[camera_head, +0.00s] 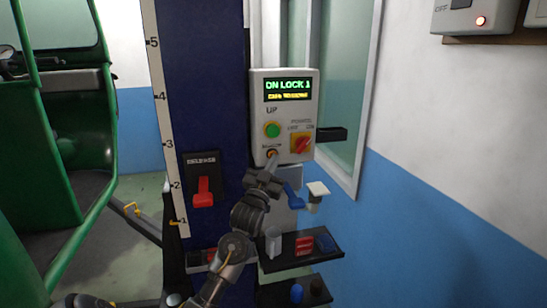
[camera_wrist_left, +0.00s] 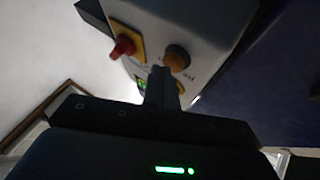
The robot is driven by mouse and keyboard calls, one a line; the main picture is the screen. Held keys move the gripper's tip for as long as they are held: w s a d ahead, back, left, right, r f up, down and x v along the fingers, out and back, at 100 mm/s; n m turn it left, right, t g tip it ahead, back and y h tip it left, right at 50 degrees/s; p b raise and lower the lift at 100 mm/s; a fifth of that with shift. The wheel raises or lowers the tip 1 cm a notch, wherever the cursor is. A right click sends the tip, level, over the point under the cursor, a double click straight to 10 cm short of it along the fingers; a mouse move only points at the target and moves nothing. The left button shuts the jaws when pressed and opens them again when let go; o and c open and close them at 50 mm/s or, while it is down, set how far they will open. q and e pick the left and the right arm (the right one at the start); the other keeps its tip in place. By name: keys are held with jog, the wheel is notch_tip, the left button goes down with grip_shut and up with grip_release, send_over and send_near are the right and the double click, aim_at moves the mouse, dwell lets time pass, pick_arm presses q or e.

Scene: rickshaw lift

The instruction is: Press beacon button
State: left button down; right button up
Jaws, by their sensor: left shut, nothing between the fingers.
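My right gripper is not in view.
A red release lever (camera_head: 203,190) is on the post to the left. Shelves (camera_head: 298,250) with small items are below the box. A black bar (camera_head: 331,134) sticks out at the box's right. A green rickshaw (camera_head: 60,130) stands at left.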

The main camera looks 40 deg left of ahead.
pick_arm(q)
jog(key=shift+w+a, duration=0.1)
jog(key=shift+a, duration=0.1)
dwell(0.3)
jog(key=shift+d, duration=0.1)
jog(key=shift+s+d+p, duration=0.35)
jog(key=shift+s+d, duration=0.15)
jog(key=shift+d, duration=0.15)
jog(key=s+d+p, duration=0.1)
jog(key=d, duration=0.1)
jog(key=s+d+p, duration=0.1)
jog(key=s+d, duration=0.1)
dwell(0.5)
jog(key=shift+w, duration=0.1)
dwell(0.7)
